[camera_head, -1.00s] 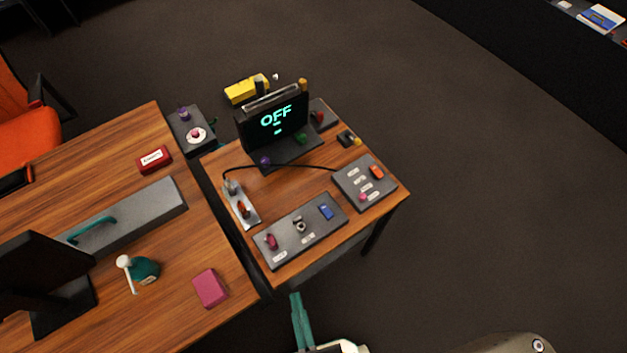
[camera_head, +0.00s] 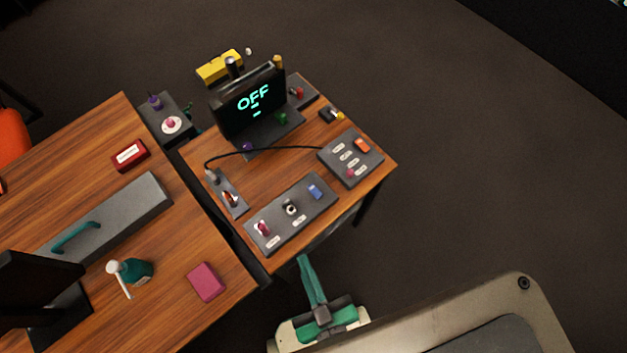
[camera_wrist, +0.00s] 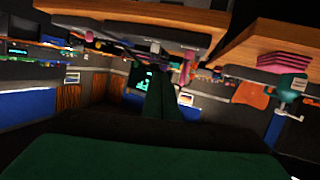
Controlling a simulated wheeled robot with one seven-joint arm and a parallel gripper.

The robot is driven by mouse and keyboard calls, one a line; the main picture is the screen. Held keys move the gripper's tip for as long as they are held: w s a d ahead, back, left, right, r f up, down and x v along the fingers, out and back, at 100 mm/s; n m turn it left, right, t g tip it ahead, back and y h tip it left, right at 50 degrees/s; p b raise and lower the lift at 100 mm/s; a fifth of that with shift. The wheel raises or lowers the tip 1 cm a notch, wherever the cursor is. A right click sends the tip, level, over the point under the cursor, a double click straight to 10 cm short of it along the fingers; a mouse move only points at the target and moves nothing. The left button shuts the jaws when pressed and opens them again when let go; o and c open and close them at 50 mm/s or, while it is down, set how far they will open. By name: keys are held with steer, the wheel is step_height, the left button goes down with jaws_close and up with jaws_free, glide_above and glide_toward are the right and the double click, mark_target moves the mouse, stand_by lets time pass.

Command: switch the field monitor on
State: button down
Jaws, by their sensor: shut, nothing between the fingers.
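The field monitor (camera_head: 250,104) is a dark screen on a base at the back of the small wooden table; it reads "OFF" in teal. The front control panel (camera_head: 290,213) carries a pink control, a pale round knob or ball and a blue switch (camera_head: 315,192). The right panel (camera_head: 351,158) carries an orange switch (camera_head: 362,145) and a pink button. The left panel (camera_head: 228,194) has a red lever. My gripper (camera_head: 304,262) is shut and empty, just off the table's front edge, apart from every panel. Its green fingers (camera_wrist: 160,102) also show in the wrist view.
A black cable (camera_head: 262,149) arcs between the left and right panels. A dark pedestal with a pink button (camera_head: 171,124) stands behind.

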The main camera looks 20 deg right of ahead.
steer(key=w+d+f+n+g+y, duration=0.1)
steer(key=w+d+f+n+g, duration=0.1)
steer(key=d+f+n+g, duration=0.35)
steer(key=w+d+f+n+g, duration=0.1)
steer(key=d+f+n+g, duration=0.15)
steer(key=d, duration=0.65)
steer(key=w+d+n+g, duration=0.1)
steer(key=w+d+n, duration=0.1)
steer(key=w+d, duration=0.25)
steer(key=w+a+r+n+g, duration=0.2)
steer(key=w+a+r+n, duration=0.1)
steer(key=r, duration=0.3)
steer(key=w+a+r+n+g+h, duration=0.1)
steer(key=w+a+r+n+g, duration=0.1)
steer(key=w+a+r+n, duration=0.2)
steer(key=w+a+r+n+g, duration=0.1)
steer(key=w+a+r+n, duration=0.2)
steer(key=w+r, duration=0.3)
step_height(320, 180, up, 3)
steer(key=shift+w+a+f+n+g+h, duration=0.1)
steer(key=shift+w+a+n+g+h, duration=0.1)
steer(key=shift+w+n+g+h, duration=0.15)
steer(key=shift+s+f, duration=0.1)
